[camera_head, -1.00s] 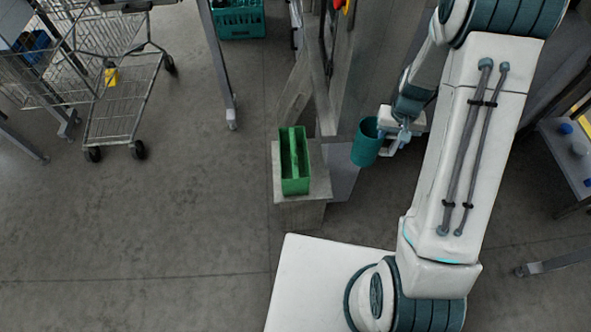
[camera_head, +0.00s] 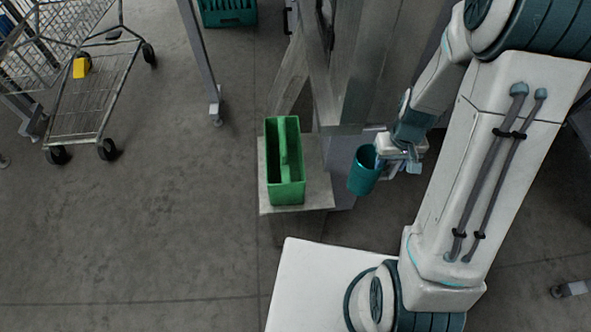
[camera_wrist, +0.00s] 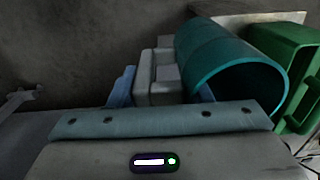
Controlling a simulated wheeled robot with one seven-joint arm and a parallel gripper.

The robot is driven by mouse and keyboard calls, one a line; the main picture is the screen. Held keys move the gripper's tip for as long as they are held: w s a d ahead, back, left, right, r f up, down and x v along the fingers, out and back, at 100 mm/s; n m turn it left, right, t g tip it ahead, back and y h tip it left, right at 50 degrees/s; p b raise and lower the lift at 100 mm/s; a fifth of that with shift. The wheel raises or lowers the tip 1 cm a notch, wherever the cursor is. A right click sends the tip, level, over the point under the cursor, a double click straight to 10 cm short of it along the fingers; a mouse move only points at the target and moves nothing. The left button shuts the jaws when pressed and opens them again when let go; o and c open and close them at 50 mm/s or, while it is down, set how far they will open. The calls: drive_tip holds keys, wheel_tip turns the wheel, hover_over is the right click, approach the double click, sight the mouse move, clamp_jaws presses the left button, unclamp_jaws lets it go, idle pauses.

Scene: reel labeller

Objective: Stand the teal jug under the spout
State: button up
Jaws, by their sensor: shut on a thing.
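The teal jug (camera_head: 364,172) is held in my gripper (camera_head: 385,160), to the right of the small grey stand. In the head view it is nearly upright, with its open mouth facing up towards the camera. In the wrist view the jug (camera_wrist: 222,65) shows large beyond the jaws, its open end towards the lower right. My gripper (camera_wrist: 190,85) is shut on the jug's side; the exact contact is partly hidden. I cannot make out a spout in either view.
A green caddy with a centre handle (camera_head: 285,165) stands on the grey stand (camera_head: 318,180), left of the jug; it also shows in the wrist view (camera_wrist: 290,65). Grey machine framing (camera_head: 345,85) rises behind. A wire trolley (camera_head: 85,90) and teal crate (camera_head: 228,12) are farther off.

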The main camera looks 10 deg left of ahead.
drive_tip(key=shift+w+a+f+b, duration=0.1)
drive_tip(key=shift+f+b, duration=0.3)
drive_tip(key=shift+f, duration=0.4)
drive_tip(key=shift+a+f, duration=0.25)
drive_tip(key=shift+a, duration=0.05)
drive_tip(key=w+a+f+b, duration=0.1)
drive_tip(key=a+f+b, duration=0.5)
drive_tip(key=a+f, duration=0.4)
drive_tip(key=shift+w+a+f, duration=0.2)
drive_tip(key=shift+w+a, duration=0.05)
drive_tip(key=shift+a, duration=0.15)
drive_tip(key=shift+f, duration=0.15)
drive_tip(key=o, duration=1.1)
drive_tip(key=shift+c, duration=0.2)
